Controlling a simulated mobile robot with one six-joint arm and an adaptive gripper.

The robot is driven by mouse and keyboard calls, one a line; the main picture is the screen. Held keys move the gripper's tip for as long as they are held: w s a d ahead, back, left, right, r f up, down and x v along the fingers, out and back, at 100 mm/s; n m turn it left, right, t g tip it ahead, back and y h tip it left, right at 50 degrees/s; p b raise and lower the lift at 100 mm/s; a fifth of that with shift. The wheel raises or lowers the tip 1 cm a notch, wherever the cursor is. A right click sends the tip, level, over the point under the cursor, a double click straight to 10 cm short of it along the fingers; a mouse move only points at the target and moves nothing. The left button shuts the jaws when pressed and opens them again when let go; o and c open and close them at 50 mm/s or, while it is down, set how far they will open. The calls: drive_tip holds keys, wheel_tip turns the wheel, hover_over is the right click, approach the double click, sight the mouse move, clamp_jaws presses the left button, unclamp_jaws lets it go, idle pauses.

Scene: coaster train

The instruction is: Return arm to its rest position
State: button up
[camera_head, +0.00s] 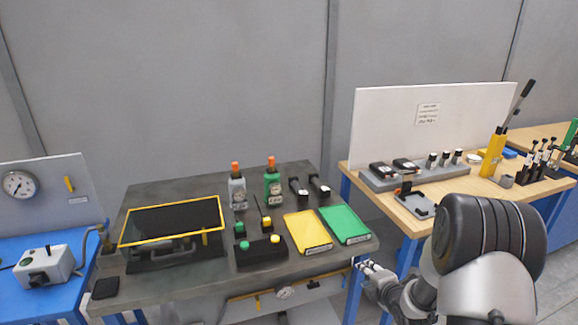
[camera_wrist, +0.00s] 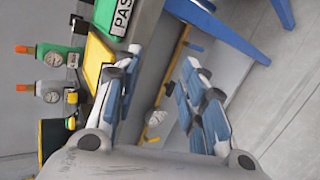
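My gripper (camera_head: 367,265) is at the lower right in the head view, in front of the gap between the dark grey table (camera_head: 160,285) and the wooden bench (camera_head: 395,207). In the wrist view my gripper (camera_wrist: 160,65) shows two blue-padded fingers standing apart with nothing held between them. My arm reaches in from the lower right corner. The gripper appears apart from the table's right edge; its exact distance is unclear.
A blue table (camera_head: 20,300) stands left. Floor is free below the wooden bench.

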drive_tip(key=s+a+r+m+g+h, duration=0.1)
drive_tip(key=s+r+m+g, duration=0.1)
drive_tip(key=s+r+m, duration=0.65)
drive_tip(key=s+a+r+m+g+h, duration=0.1)
drive_tip(key=s+r+m+h, duration=0.3)
drive_tip(key=r, duration=0.7)
drive_tip(key=s+a+r+m+g+y, duration=0.1)
drive_tip(key=s+a+m, duration=0.1)
drive_tip(key=s, duration=0.6)
drive_tip(key=s+a+r+m+g+y, duration=0.1)
drive_tip(key=s+a+m, duration=0.2)
drive_tip(key=s, duration=0.6)
drive_tip(key=s+a+r+m+g+y, duration=0.1)
drive_tip(key=s+m, duration=0.3)
drive_tip(key=s, duration=0.5)
drive_tip(key=shift+a+r+g+y, duration=0.3)
drive_tip(key=shift+a+r+g, duration=0.15)
drive_tip(key=shift+a, duration=0.2)
drive_tip(key=shift+m, duration=0.25)
